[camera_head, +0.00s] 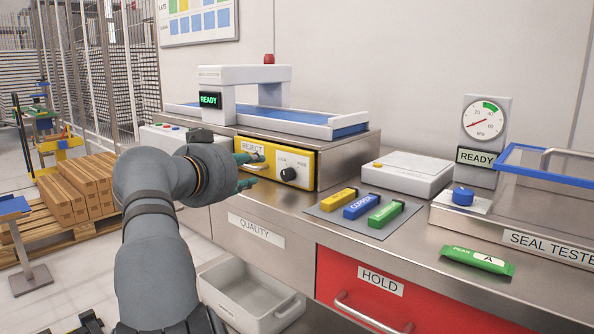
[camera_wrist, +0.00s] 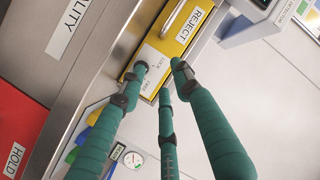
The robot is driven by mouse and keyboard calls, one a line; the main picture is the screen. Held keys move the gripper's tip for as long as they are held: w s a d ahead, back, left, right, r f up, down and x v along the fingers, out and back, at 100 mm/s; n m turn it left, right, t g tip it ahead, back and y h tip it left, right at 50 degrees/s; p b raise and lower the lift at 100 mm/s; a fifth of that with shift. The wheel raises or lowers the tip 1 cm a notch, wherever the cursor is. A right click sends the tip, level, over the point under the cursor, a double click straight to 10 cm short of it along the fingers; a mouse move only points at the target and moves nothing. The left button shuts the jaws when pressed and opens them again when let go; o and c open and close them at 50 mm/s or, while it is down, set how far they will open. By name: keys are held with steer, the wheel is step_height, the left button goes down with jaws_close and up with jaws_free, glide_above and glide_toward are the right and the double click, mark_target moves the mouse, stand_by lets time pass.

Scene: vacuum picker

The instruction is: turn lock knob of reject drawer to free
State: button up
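The yellow reject drawer (camera_head: 266,163) sits under the scanner conveyor and looks shut. Its white lock plate (camera_head: 298,161) carries a round black lock knob (camera_head: 288,174); its exact pointing is too small to tell. My gripper (camera_head: 249,171) has its teal fingers spread apart in front of the drawer, left of the knob in the head view. In the wrist view the fingers (camera_wrist: 160,74) are apart over the lock plate (camera_wrist: 153,69), with the lettering LOCK and FREE on it. The knob is not clearly visible there. Nothing shows between the fingers.
A grey open bin (camera_head: 250,296) stands below the QUALITY panel. The red HOLD drawer (camera_head: 350,290) is at lower right. Coloured tags (camera_head: 361,206) lie on a grey mat right of the drawer, with a white box (camera_head: 405,172) behind. A seal tester (camera_head: 545,240) stands at far right.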

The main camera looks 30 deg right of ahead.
mark_target(286, 175)
steer(key=d+f+m, duration=0.1)
steer(key=d+m, duration=0.1)
steer(key=d, duration=0.1)
steer(key=w+d+f+m+g, duration=0.1)
steer(key=d+m, duration=0.1)
steer(key=d, duration=0.1)
steer(key=w+d+f+m, duration=0.1)
steer(key=d+f+m, duration=0.1)
steer(key=d+m, duration=0.1)
steer(key=shift+w+d+g+h, duration=0.2)
steer(key=shift+w+g+h, duration=0.1)
steer(key=shift+g, duration=0.1)
steer(key=shift+r, duration=0.1)
steer(key=c, duration=0.8)
jaws_close()
